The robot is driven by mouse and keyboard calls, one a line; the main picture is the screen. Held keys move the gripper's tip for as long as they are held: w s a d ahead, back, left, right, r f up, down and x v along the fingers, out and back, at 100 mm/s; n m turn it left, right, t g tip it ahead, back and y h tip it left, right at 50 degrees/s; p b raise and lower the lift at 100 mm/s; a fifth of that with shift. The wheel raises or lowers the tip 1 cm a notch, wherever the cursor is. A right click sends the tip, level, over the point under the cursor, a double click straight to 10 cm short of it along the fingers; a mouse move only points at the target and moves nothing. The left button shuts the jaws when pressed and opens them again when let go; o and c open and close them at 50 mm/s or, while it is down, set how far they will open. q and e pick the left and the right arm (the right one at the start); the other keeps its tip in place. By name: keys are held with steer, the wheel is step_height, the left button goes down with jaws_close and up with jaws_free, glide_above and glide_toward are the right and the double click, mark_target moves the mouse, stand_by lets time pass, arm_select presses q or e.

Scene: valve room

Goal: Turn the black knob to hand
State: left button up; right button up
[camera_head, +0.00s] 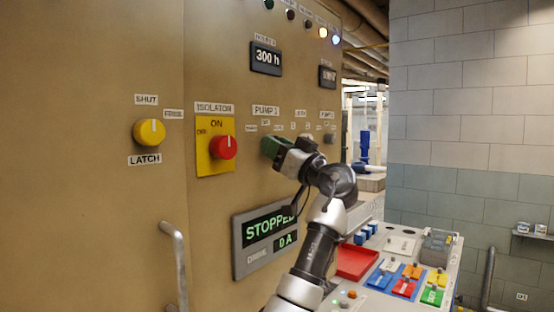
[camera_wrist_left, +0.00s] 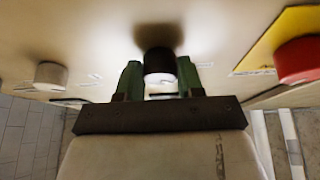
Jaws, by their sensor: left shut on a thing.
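The black knob (camera_wrist_left: 160,64) sticks out from the tan panel in the left wrist view; its side is dark and its end looks pale in the light. My left gripper (camera_head: 272,147) is at the panel under the PUMP 1 label (camera_head: 265,111). In the left wrist view its green fingers stand on either side of the knob, shut on it. In the head view the gripper hides this knob, so its pointer position cannot be read. My right gripper is in neither view.
A red isolator knob (camera_head: 223,148) on a yellow plate and a yellow knob (camera_head: 149,132) sit left of my gripper. Another knob (camera_head: 329,138) is to the right. A STOPPED display (camera_head: 265,240) is below. A bench with a red tray (camera_head: 357,262) stands lower right.

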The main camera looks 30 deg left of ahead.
arm_select(q)
steer(key=shift+n+g, duration=0.6)
steer(key=shift+n, duration=0.2)
steer(key=o, duration=0.9)
steer(key=b+v, duration=0.4)
steer(key=v, duration=0.7)
steer(key=shift+a, duration=0.1)
